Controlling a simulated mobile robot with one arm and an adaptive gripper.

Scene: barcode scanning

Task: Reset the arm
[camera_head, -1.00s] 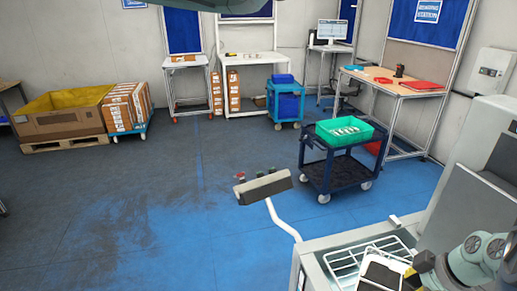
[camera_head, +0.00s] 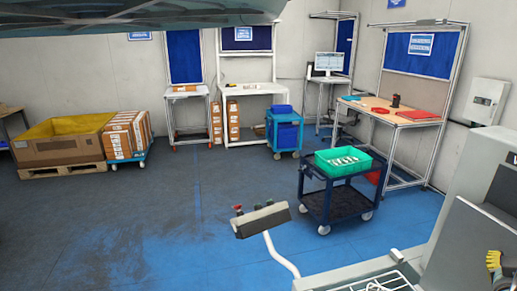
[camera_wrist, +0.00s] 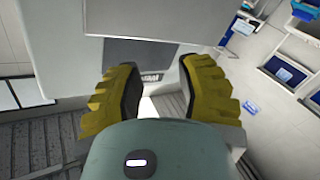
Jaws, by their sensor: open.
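My gripper (camera_wrist: 152,88) shows in the wrist view with its two yellow ridged fingers spread apart and nothing between them. Beyond the fingers is a pale grey box-like surface with a dark panel. In the head view only a small part of a yellow finger (camera_head: 494,262) shows at the lower right edge, in front of the grey machine (camera_head: 470,235). Most of the arm is out of that view.
A white wire rack (camera_head: 385,283) is at the bottom right. A control box on a bent post (camera_head: 262,219) stands beside it. A dark cart (camera_head: 335,203) carries a green bin (camera_head: 320,163). Blue floor (camera_head: 215,215) is clear to the left.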

